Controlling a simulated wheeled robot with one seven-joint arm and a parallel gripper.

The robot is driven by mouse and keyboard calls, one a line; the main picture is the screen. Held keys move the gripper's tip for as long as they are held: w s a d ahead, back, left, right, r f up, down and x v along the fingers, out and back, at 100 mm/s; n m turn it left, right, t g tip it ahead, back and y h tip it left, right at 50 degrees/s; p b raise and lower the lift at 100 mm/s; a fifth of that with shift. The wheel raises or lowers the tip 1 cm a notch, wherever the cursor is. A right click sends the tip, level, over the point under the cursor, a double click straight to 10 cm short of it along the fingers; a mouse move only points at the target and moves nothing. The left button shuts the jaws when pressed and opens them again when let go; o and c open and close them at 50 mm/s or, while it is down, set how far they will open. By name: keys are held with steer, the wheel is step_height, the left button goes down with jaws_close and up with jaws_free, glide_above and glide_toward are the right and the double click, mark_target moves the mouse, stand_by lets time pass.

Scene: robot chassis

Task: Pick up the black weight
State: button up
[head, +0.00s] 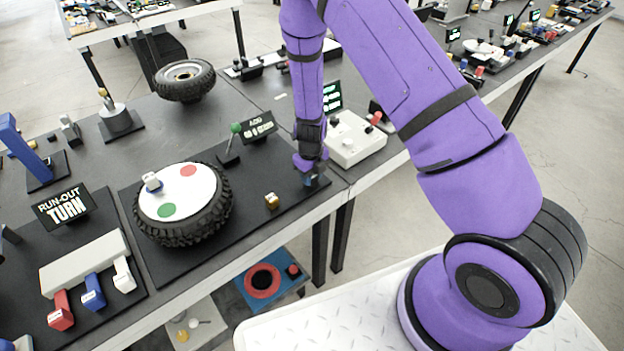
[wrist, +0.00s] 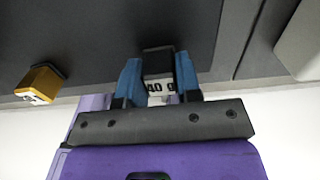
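The black weight (wrist: 158,68) is a small dark block with a white face marked "40 g" in the wrist view. My gripper (wrist: 159,72) has its two blue fingers on either side of the block, with no clear gap between them and its sides, so it looks shut on it. In the head view my gripper (head: 312,180) points down at the right end of the black mat. The weight is mostly hidden there by the fingers. I cannot tell whether it touches the mat.
A gold weight (head: 272,200) sits left of my gripper; it also shows in the wrist view (wrist: 40,84). A tyre with a white disc (head: 182,205) stands further left on the mat (head: 245,230). A small sign (head: 259,127) and a white box (head: 352,140) are behind.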

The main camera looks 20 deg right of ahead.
steer(key=c, duration=0.3)
steer(key=shift+c, duration=0.2)
steer(key=shift+r, duration=0.9)
steer(key=shift+s+a+r, duration=0.1)
steer(key=shift+s+r, duration=0.1)
steer(key=shift+r, duration=0.3)
steer(key=shift+s+a+r, duration=0.1)
steer(key=shift+s+r, duration=0.05)
steer(key=shift+r, duration=0.3)
steer(key=s+a, duration=0.2)
steer(key=s, duration=0.5)
steer(key=s+a+r, duration=0.1)
steer(key=s+a, duration=0.2)
steer(key=s, duration=0.4)
steer(key=shift+a+r, duration=0.15)
steer(key=shift+a, duration=0.15)
